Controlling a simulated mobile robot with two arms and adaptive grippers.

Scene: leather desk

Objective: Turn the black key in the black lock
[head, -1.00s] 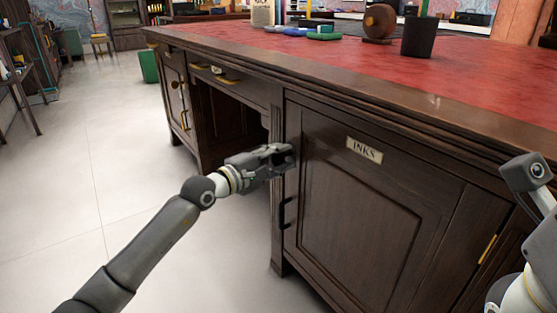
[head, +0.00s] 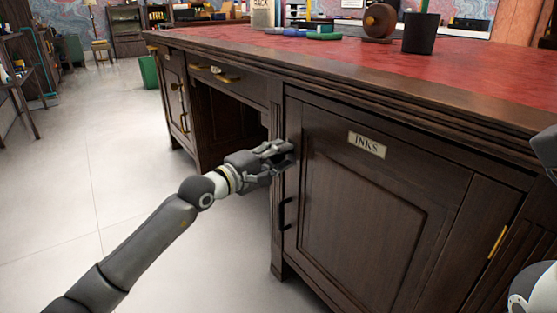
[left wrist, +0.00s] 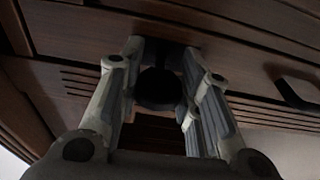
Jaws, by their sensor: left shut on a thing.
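My left gripper (head: 284,155) is at the upper left edge of the "INKS" cabinet door (head: 350,215). In the left wrist view its two fingers (left wrist: 162,85) are on either side of a dark round thing (left wrist: 158,90), which looks like the black key at the black lock. The gripper is shut on it. Key and lock cannot be told apart in the shadow, and in the head view the gripper hides them. The key's angle cannot be read. My right gripper is not in view.
A black door handle (head: 285,213) is below the gripper; it also shows in the left wrist view (left wrist: 296,92). The red leather desktop (head: 330,65) overhangs the door. A black cup (head: 420,33) stands on top.

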